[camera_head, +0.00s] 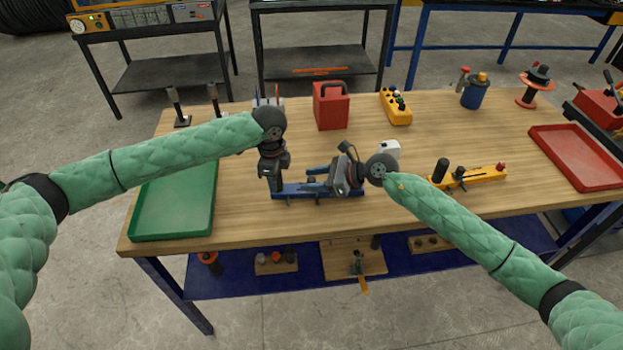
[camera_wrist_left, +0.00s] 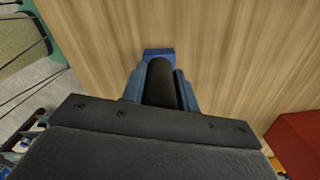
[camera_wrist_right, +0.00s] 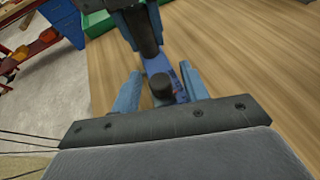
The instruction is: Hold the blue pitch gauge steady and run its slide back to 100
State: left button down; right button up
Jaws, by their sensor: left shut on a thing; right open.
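The blue pitch gauge (camera_head: 345,192) lies on the wooden table in front of me, its long bar running left to right. My left gripper (camera_head: 276,182) is shut on the dark upright post (camera_wrist_left: 160,82) at the gauge's left end. The gauge's blue end (camera_wrist_left: 158,53) shows just beyond that post in the left wrist view. My right gripper (camera_head: 317,178) is open over the gauge's right part. In the right wrist view a short dark knob (camera_wrist_right: 161,86) stands between its open fingers (camera_wrist_right: 160,88). The scale marks are too small to read.
A green tray (camera_head: 175,205) is at the left and a red tray (camera_head: 577,157) at the right. A yellow gauge (camera_head: 468,178) with a black post lies right of my right gripper. A red box (camera_head: 331,106) and a yellow control box (camera_head: 396,106) stand behind. The table's front strip is clear.

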jog(key=shift+a+f, duration=0.1)
jog(key=shift+a, duration=0.15)
grip_shut()
jog(key=shift+a, duration=1.85)
grip_release()
jog(key=shift+d, duration=0.1)
jog(key=v, duration=1.2)
